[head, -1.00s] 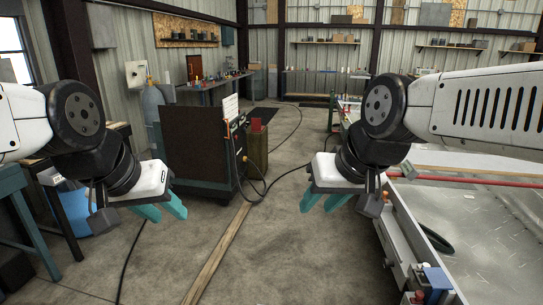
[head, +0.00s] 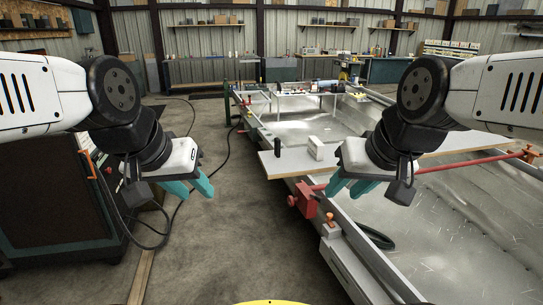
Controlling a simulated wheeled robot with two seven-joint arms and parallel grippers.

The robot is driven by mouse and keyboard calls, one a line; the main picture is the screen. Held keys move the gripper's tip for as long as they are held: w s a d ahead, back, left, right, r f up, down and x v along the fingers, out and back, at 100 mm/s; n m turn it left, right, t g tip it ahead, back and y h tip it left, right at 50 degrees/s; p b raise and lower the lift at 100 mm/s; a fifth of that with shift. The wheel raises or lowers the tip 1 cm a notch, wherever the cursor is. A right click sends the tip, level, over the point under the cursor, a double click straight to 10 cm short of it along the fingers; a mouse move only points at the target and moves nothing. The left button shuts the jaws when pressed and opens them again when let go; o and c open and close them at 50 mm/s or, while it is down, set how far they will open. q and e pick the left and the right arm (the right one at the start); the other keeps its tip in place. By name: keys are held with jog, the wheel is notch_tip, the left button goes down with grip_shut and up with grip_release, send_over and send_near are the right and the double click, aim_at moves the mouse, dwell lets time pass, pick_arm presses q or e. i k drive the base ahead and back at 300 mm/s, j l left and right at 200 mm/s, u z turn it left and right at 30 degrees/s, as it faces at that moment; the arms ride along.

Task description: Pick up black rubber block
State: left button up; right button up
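A small black block (head: 277,146), which looks like the black rubber block, stands upright on a pale board (head: 290,166) across the metal hull, in the middle of the head view. A white block (head: 315,148) stands just to its right. My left gripper (head: 190,189) is open and empty, in front of the dark cabinet side, left of the board. My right gripper (head: 351,188) is open and empty, and appears nearer to me than the board, to the right of both blocks. Both grippers are apart from the black block.
The open metal hull (head: 440,220) fills the right side, with a red clamp (head: 304,200) and red bar on its near edge. A dark cabinet (head: 50,205) stands at left. A black cable (head: 222,160) lies on the floor. The concrete floor (head: 230,240) between is mostly free.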

aim_at(277, 141)
jog(key=i, duration=0.55)
jog(key=i+j, duration=0.2)
jog(key=i, duration=0.3)
jog(key=i+j+z, duration=0.1)
jog(key=i, duration=0.35)
jog(key=i+j, duration=0.3)
jog(key=i, duration=0.2)
jog(key=i+j+z, duration=0.1)
jog(key=i+j, duration=0.15)
jog(key=i, duration=0.2)
jog(key=i+j, duration=0.25)
jog(key=i, duration=0.2)
